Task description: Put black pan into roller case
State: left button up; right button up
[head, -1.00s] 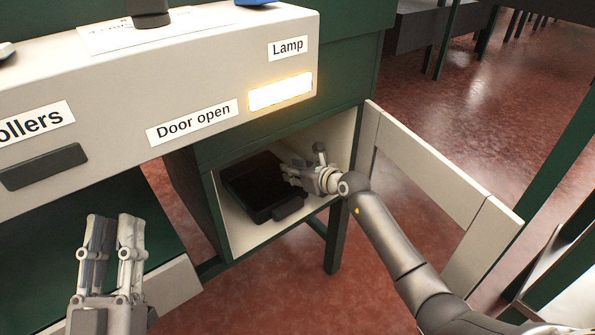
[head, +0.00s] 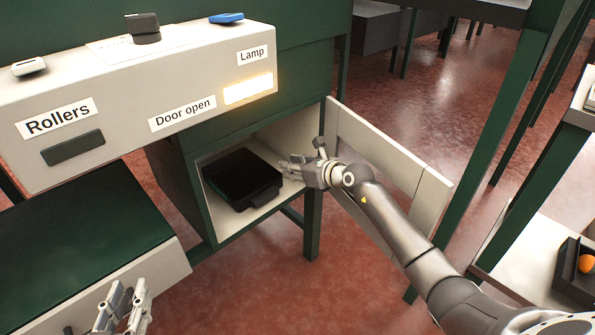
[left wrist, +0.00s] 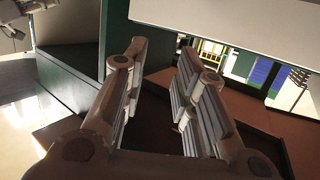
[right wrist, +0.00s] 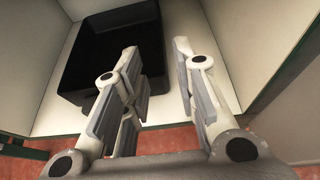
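The black pan (head: 238,172) sits inside the open case (head: 207,214) under the control panel, on its light floor. It also shows in the right wrist view (right wrist: 75,75), ahead and left of the fingers. My right gripper (head: 288,169) is at the case opening, just right of the pan. Its fingers (right wrist: 160,75) are apart with nothing between them; in the right wrist view the left finger overlaps the pan's edge, and I cannot tell whether they touch. My left gripper (head: 128,296) is low in the head view, open and empty, away from the case.
The case door (head: 385,155) stands open to the right, beside my right arm. The panel (head: 110,90) carries "Rollers", "Door open" and a lit "Lamp" (head: 248,89). A dark green surface (head: 75,240) lies at the left. Another black pan with an orange (head: 588,264) is at the far right.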

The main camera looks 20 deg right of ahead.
jog(key=s+a+r+m+t+y, duration=0.4)
jog(key=s+a+r+m+t, duration=0.2)
jog(key=s+a+r+m, duration=0.45)
jog(key=s+a+f+m+g+h, duration=0.1)
jog(key=s+f+m+h, duration=0.1)
jog(key=s+m, duration=0.7)
jog(key=s+f+m+g+h, duration=0.2)
jog(key=s+m, duration=0.7)
jog(key=m, duration=0.9)
notch_tip(320, 180, down, 2)
jog(key=shift+a+h, duration=0.4)
jog(key=shift+h, duration=0.3)
